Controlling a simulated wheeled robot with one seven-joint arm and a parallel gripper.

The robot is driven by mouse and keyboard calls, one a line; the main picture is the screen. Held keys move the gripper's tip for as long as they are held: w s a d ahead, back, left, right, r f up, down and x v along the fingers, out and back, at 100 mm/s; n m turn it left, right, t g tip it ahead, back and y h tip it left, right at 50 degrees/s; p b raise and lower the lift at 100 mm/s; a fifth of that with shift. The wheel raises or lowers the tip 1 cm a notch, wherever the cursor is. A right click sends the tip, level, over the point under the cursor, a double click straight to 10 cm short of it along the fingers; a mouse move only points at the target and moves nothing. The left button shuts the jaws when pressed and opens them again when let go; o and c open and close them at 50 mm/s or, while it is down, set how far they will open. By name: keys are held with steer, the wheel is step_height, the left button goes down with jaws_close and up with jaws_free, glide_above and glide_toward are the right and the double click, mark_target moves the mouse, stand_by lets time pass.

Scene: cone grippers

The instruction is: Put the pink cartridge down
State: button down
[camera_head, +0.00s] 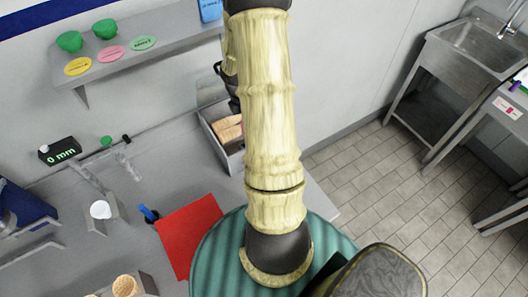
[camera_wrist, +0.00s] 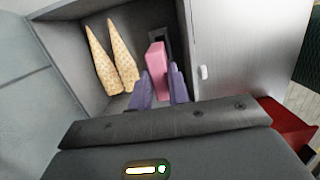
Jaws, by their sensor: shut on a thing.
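My gripper (camera_wrist: 160,90) has two purple fingers in the wrist view. They are shut on the pink cartridge (camera_wrist: 156,62), an upright-looking pink block that sticks out beyond the fingertips. The cartridge is over or inside a grey open box (camera_wrist: 72,50), near a dark slot on its back wall. I cannot tell whether it touches the box. The grey box (camera_head: 236,163) shows there at the counter's back, just left of my arm.
Two waffle cones (camera_wrist: 112,58) lie in the box, left of the cartridge. A light metal panel (camera_wrist: 232,48) stands to its right. A red mat (camera_head: 188,235) lies on the counter. A shelf (camera_head: 140,50) with green bowls and coloured discs is on the wall.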

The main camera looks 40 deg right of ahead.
steer(key=shift+r+p, duration=2.05)
steer(key=shift+r, duration=1.2)
steer(key=shift+s, duration=0.1)
steer(key=shift+s, duration=0.2)
